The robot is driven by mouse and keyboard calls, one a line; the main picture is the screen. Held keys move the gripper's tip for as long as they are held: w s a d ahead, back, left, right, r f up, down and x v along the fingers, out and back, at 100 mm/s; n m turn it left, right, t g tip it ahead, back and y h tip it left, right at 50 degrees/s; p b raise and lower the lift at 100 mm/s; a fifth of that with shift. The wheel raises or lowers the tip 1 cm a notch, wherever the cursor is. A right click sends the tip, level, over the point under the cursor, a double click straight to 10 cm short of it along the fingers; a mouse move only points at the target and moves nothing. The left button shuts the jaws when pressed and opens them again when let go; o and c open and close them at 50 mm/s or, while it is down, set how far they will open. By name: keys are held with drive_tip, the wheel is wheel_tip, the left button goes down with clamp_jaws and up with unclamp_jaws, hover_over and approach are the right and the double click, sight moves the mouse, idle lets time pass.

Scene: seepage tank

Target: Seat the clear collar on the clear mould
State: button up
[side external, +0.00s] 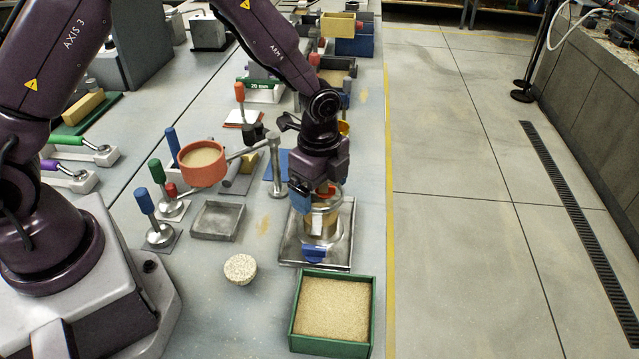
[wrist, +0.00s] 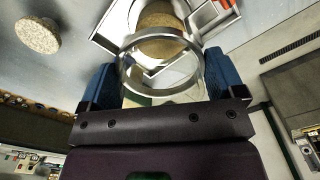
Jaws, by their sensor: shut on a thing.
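My gripper (wrist: 157,82) is shut on the clear collar (wrist: 124,70), a see-through ring with a pale rim held between the blue fingers. In the side external view my gripper (side external: 318,192) is directly above the clear mould (side external: 322,222), which stands upright on a metal tray (side external: 288,246) and shows tan material inside. In the wrist view the tan material (wrist: 160,22) shows beyond the collar, towards the top of the picture. My fingers and wrist hide much of the collar from the side. I cannot tell whether collar and mould touch.
A green box of sand (side external: 334,308) stands just in front of the tray. A speckled round disc (side external: 240,269) and a shallow grey tray (side external: 217,221) lie to the left. An orange sand-filled pan (side external: 202,163) on an arm stands close by on the left.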

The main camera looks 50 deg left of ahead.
sight(320, 205)
drive_tip(key=shift+f, duration=2.15)
drive_tip(key=o, duration=0.7)
wheel_tip(320, 205, up, 13)
drive_tip(key=shift+f, duration=0.1)
drive_tip(key=s+a+r+n+t, duration=0.1)
drive_tip(key=s+r+n+t, duration=0.1)
drive_tip(key=s+r+n, duration=0.3)
drive_tip(key=s+a+r+n+t, duration=0.1)
drive_tip(key=s+a+r+n, duration=0.1)
drive_tip(key=s+r+n, duration=0.3)
drive_tip(key=s+a+r+n+t, duration=0.2)
drive_tip(key=s+r+n, duration=0.3)
drive_tip(key=s, duration=0.5)
drive_tip(key=shift+a+r+n+t, duration=0.15)
drive_tip(key=shift+r+n, duration=0.05)
drive_tip(key=shift+r, duration=0.4)
drive_tip(key=shift+a+r+n+t, duration=0.1)
drive_tip(key=shift+r+n+t, duration=0.1)
drive_tip(key=shift+r, duration=0.35)
